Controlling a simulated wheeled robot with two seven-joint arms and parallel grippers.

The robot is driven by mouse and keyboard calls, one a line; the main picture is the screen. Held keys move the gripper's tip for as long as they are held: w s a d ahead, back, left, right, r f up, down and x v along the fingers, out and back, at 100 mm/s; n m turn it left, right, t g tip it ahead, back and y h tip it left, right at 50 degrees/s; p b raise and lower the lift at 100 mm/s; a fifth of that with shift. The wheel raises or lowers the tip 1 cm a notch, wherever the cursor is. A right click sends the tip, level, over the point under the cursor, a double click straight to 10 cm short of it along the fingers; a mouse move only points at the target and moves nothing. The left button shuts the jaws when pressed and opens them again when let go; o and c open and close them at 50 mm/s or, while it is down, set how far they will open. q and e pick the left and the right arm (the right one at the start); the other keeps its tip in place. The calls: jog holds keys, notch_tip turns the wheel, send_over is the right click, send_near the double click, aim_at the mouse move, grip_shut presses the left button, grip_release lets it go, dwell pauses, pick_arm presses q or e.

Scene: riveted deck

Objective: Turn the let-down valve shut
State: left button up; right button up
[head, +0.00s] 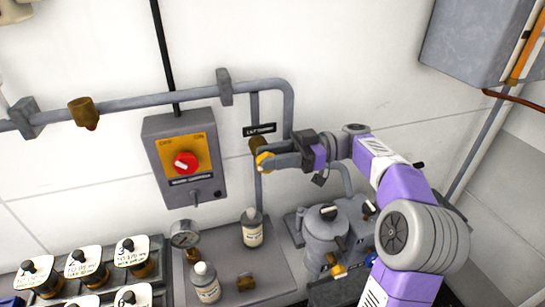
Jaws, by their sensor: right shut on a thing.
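The let-down valve (257,146) is a brown body on a vertical grey pipe, just below a small black label (260,130) that is hard to read. Its yellow handle (264,162) faces outward. My right gripper (271,160) reaches in from the right and is shut on this handle. The fingers hide part of the handle, so I cannot tell its exact angle. My left gripper is not in view.
A grey switch box (178,193) with a red knob (186,163) is on the wall left of the valve. Two bottles (252,228) (206,284), a gauge (185,234) and a grey canister (325,238) stand below. Several labelled jars (88,266) fill the lower left.

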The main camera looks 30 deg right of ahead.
jog(key=o, duration=1)
jog(key=shift+c, duration=0.2)
jog(key=p+v, duration=0.1)
jog(key=v, duration=0.6)
jog(key=shift+d, duration=0.3)
